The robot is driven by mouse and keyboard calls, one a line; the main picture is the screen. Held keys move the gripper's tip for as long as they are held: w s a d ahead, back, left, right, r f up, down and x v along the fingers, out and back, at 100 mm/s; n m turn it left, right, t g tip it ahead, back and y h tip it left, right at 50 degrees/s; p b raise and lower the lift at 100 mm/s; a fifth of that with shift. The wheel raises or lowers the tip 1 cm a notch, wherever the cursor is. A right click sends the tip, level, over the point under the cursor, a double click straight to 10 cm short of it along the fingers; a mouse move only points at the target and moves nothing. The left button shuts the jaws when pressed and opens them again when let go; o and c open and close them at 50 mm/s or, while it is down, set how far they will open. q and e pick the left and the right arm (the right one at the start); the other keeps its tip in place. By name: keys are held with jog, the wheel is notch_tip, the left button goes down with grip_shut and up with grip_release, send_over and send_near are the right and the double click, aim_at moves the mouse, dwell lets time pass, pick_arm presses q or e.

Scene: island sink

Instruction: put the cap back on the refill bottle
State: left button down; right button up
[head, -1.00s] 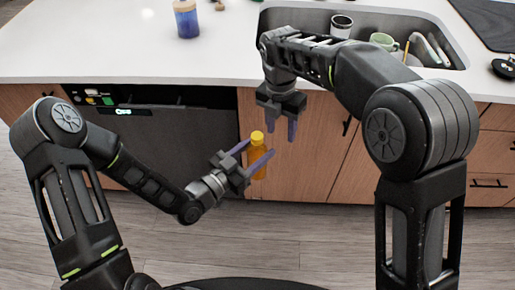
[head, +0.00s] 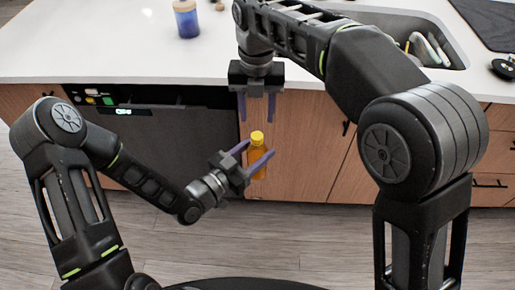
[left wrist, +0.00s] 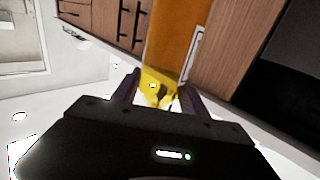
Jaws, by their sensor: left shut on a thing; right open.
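The refill bottle (head: 258,160) is amber and stands upright in the head view, in front of the wooden cabinet doors. A yellow cap (head: 257,137) shows at its top; I cannot tell how tightly it sits. My left gripper (head: 260,150) is shut on the bottle, one finger on each side. In the left wrist view, orange (left wrist: 172,40) and yellow (left wrist: 160,88) surfaces show between and beyond the fingers, partly washed out by glare. My right gripper (head: 257,116) is open and empty, fingers pointing down just above the cap, apparently apart from it.
The white counter (head: 120,45) is behind, with a blue-filled jar (head: 186,20) on it. The sink (head: 455,50) is at the right, partly hidden by my right arm. A dark appliance front (head: 170,135) and cabinet doors (head: 310,150) stand below the counter edge.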

aim_at(257, 135)
jog(key=shift+f, duration=3.55)
jog(key=shift+c, duration=0.4)
grip_shut()
